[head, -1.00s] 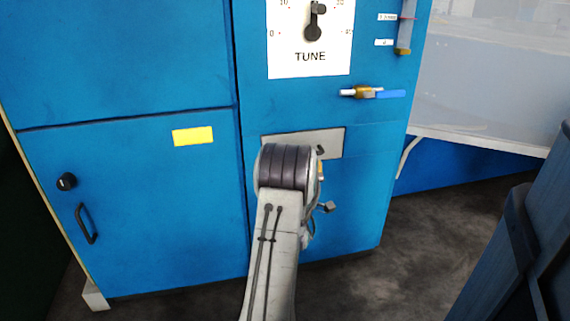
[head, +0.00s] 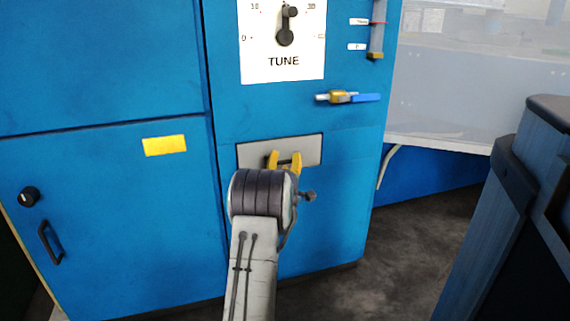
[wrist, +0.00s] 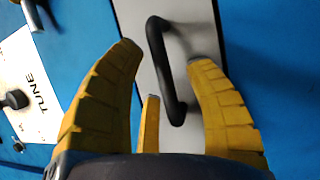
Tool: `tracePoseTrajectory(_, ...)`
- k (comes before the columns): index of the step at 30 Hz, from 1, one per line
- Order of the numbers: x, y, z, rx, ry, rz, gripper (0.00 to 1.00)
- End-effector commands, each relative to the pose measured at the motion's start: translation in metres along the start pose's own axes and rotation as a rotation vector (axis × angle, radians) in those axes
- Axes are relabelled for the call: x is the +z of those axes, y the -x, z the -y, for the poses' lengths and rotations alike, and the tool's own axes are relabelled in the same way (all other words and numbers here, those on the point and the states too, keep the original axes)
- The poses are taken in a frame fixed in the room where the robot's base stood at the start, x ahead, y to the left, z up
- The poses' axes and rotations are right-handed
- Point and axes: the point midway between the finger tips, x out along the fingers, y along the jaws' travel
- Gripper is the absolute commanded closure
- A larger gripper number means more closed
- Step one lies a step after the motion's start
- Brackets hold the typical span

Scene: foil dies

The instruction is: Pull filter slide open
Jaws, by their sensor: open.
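The filter slide (head: 310,148) is a light grey plate set in the blue cabinet, below the TUNE dial. In the wrist view its grey face (wrist: 187,18) runs down the middle and carries a black bar handle (wrist: 160,62). My gripper (head: 285,156) is open, its yellow fingers in front of the slide. In the wrist view my gripper (wrist: 167,52) has yellow fingers on both sides of the handle, which lies between them. I cannot tell whether any finger touches it. In the head view, the fingers and my wrist hide most of the handle and the slide's lower edge.
Above the slide are a blue-handled valve (head: 347,97) and the TUNE dial (head: 284,38). A cabinet door with a black handle (head: 50,242) is at left. A dark blue structure (head: 510,220) stands at right. The floor between is clear.

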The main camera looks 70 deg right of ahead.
Motion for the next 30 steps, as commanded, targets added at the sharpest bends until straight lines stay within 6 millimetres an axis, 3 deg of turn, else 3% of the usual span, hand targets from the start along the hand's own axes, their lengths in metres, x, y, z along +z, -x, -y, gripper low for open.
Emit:
tracePoseTrajectory(12,0.0,-0.0029,0.0006,-0.002,0.0,0.0,0.5)
tracePoseTrajectory(30,-0.0001,-0.0027,0.0007,-0.002,0.0,0.0,1.0)
